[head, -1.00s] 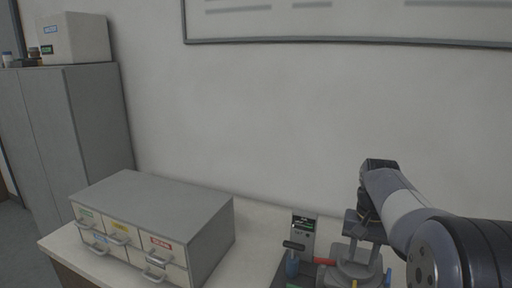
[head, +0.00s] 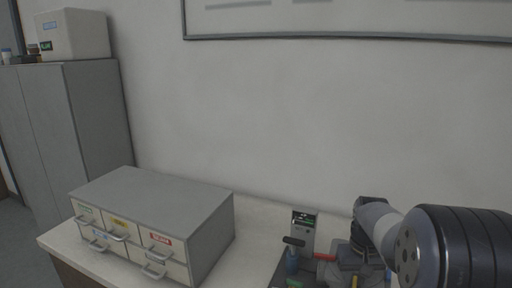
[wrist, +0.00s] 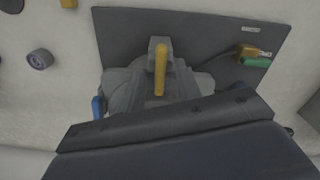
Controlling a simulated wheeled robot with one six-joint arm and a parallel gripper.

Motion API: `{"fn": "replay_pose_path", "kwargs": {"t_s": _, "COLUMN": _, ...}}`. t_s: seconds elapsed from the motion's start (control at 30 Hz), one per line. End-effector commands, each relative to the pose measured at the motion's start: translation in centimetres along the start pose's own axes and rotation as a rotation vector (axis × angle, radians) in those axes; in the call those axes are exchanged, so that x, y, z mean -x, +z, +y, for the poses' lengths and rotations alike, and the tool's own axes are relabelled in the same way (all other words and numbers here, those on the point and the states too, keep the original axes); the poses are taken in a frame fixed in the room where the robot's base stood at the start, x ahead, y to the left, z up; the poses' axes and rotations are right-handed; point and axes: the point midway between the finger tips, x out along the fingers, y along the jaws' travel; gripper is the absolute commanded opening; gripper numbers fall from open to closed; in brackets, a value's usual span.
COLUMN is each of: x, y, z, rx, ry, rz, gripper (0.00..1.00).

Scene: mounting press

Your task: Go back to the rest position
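The mounting press shows in the wrist view as a grey round body (wrist: 125,90) with a yellow lever (wrist: 160,70), on a dark base plate (wrist: 210,30). My gripper's dark body (wrist: 175,150) fills the bottom of the wrist view and covers the near part of the press. Its fingertips are not visible, so I cannot tell its opening or whether it holds anything. In the head view my arm hangs over the right side of the bench, hiding most of the press.
A grey drawer cabinet (head: 165,195) stands on the bench's left. A grey ring (wrist: 40,59) lies on the bench. A tall cabinet (head: 75,115) stands far left.

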Motion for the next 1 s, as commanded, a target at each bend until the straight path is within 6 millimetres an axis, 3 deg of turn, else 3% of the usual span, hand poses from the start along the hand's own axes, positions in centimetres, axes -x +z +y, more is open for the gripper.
{"fn": "replay_pose_path", "kwargs": {"t_s": 0.5, "x": -0.10, "y": -0.02, "z": 0.00, "rx": 0.391, "ry": 0.000, "rz": 0.001, "gripper": 0.33}}
{"fn": "replay_pose_path", "kwargs": {"t_s": 1.0, "x": 0.04, "y": 0.00, "z": 0.00, "rx": 0.481, "ry": 0.000, "rz": 0.000, "gripper": 0.33}}
